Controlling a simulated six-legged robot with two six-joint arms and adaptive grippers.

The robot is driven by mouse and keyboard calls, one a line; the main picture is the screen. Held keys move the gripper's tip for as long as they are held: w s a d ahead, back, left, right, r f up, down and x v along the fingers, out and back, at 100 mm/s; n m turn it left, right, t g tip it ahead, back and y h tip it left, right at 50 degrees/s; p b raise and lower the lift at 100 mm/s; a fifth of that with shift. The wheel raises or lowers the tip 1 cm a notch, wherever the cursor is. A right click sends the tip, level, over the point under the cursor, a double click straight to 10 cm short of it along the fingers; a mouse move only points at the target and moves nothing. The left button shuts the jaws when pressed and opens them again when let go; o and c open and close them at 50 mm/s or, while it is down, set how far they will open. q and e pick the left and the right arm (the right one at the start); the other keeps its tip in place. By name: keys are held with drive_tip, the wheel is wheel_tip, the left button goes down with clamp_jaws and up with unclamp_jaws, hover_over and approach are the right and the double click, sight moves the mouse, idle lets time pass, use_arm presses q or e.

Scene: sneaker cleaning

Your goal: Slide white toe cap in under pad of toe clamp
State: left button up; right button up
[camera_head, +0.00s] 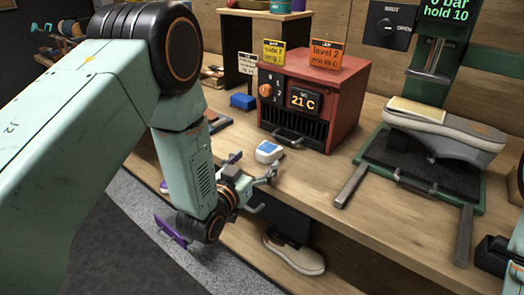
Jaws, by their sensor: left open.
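My left gripper (264,189) is open and empty near the front edge of the bench. Its fingers point right, just below a small white device with a blue face. A sneaker (298,256) with a pale, whitish toe sits low at the bench's front, below and right of the gripper and apart from it. A dark block (289,226) covers its upper rear part. I cannot make out which part is the toe clamp or its pad.
The small white device (268,152) lies on the bench. A red heater box (316,95) reading 21 C stands behind it. At right, a grey shoe (447,136) rests on a black-matted press with metal bars (464,236). Bare wood lies between heater and press.

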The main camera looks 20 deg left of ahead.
sight(268, 148)
use_arm(q)
drive_tip(key=w, duration=0.1)
drive_tip(key=w+d, duration=0.2)
drive_tip(key=shift+r+b, duration=0.25)
drive_tip(key=shift+b, duration=0.05)
drive_tip(key=shift+w+a+f, duration=0.1)
drive_tip(key=shift+w+a, duration=0.05)
drive_tip(key=shift+w, duration=0.4)
drive_tip(key=shift+w+a+f, duration=0.1)
drive_tip(key=shift+w+a, duration=0.05)
drive_tip(key=shift+w, duration=0.9)
drive_tip(key=shift+d+r, duration=0.15)
drive_tip(key=shift+d, duration=0.2)
drive_tip(key=shift+a, duration=0.35)
drive_tip(key=c, duration=0.4)
drive_tip(key=shift+d, duration=0.25)
drive_tip(key=c, duration=0.5)
drive_tip(key=shift+a, duration=0.1)
drive_tip(key=c, duration=0.4)
